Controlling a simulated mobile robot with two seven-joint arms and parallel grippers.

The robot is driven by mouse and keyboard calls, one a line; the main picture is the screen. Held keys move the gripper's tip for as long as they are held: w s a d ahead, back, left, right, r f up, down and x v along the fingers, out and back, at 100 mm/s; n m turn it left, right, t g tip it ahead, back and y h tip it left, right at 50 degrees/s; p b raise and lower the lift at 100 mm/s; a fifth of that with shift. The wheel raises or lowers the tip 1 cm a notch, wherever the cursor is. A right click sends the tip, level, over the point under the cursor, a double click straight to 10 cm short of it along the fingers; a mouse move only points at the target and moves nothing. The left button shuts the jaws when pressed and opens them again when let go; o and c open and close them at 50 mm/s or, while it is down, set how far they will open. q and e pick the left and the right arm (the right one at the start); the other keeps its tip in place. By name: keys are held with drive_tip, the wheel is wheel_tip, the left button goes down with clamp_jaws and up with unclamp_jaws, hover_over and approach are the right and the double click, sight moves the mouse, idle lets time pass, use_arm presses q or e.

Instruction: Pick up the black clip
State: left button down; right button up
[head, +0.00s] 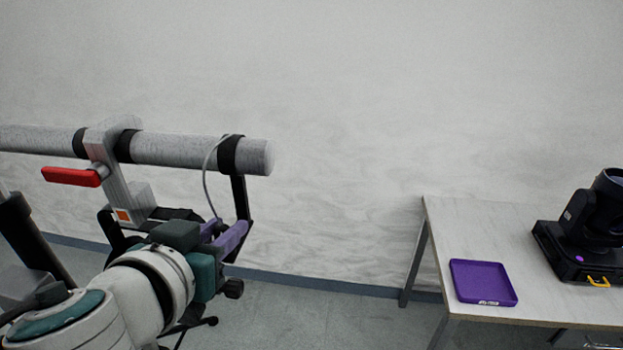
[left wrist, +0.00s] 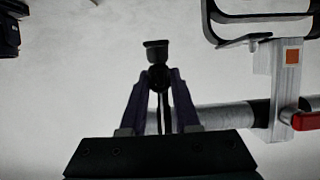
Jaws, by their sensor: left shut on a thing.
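The black clip (left wrist: 158,74) shows in the left wrist view as a small dark piece between my purple fingertips. My left gripper (left wrist: 160,82) is shut on it. In the head view my left gripper (head: 222,233) is just below the right end of the grey pipe (head: 180,150). A grey cable (head: 207,170) loops from the top of the pipe down to the gripper. The clip itself is hard to make out there. My right gripper is not in view.
A grey clamp (head: 111,165) with a red handle (head: 70,176) grips the pipe close to my arm. At right, a table (head: 415,320) holds a purple tray (head: 482,280) and a black stage light (head: 580,240).

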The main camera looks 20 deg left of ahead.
sight(221, 225)
use_arm(q)
drive_tip(key=shift+r, duration=0.5)
wheel_tip(221, 225, up, 19)
drive_tip(key=p, duration=0.1)
drive_tip(key=shift+f, duration=0.1)
idle(0.3)
drive_tip(key=shift+f+b, duration=0.35)
drive_tip(key=shift+f+b, duration=0.35)
drive_tip(key=shift+f, duration=0.15)
drive_tip(key=shift+f+b, duration=0.55)
drive_tip(key=shift+f, duration=0.1)
drive_tip(key=shift+f, duration=0.35)
drive_tip(key=shift+f+b, duration=0.35)
drive_tip(key=shift+b, duration=0.15)
